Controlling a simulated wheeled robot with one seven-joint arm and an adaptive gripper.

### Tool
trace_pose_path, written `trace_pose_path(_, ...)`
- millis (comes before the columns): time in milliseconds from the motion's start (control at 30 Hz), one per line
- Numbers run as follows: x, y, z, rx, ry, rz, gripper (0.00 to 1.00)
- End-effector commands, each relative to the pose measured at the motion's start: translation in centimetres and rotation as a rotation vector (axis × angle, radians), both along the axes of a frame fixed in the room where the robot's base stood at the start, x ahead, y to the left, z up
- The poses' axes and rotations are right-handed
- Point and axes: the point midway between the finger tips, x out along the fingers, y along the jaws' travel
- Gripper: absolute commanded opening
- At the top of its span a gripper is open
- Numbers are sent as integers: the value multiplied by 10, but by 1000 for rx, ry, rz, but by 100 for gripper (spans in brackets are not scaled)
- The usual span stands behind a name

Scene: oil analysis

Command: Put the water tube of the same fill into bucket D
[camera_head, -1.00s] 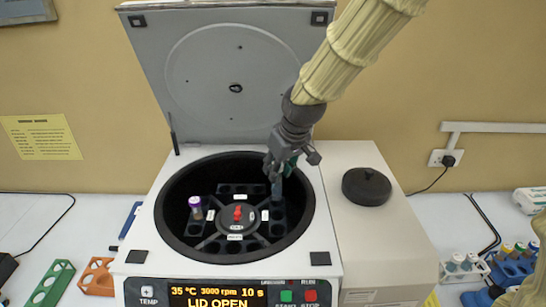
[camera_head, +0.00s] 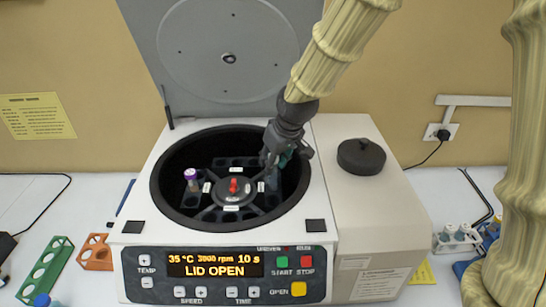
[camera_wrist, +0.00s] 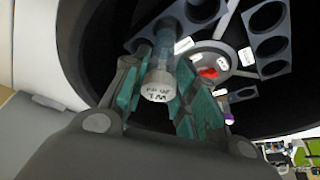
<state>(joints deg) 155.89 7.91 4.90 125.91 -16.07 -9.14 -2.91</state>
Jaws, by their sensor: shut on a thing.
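My gripper (camera_head: 279,163) reaches down into the open centrifuge (camera_head: 318,235) at the right side of the rotor (camera_head: 233,188). In the wrist view my gripper (camera_wrist: 160,95) is shut on a tube with a pale, lettered cap (camera_wrist: 158,86). The tube's clear body points into or just over a hole of a dark bucket (camera_wrist: 185,20); how deep it sits I cannot tell. A purple-capped tube (camera_head: 191,178) stands in the left bucket. The small labels on the rotor are too small to read.
The raised lid (camera_head: 225,60) stands behind the bowl. A black round cover (camera_head: 362,157) lies on the right housing. Green (camera_head: 45,270) and orange (camera_head: 95,253) racks lie at left. A white rack with tubes (camera_head: 457,240) is at right.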

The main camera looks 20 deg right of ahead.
Motion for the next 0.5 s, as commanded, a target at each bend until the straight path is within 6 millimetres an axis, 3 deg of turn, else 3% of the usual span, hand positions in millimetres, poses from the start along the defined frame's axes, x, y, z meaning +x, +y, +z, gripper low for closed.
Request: trace_pose_path(500,0,0,-37,0,0,0,10)
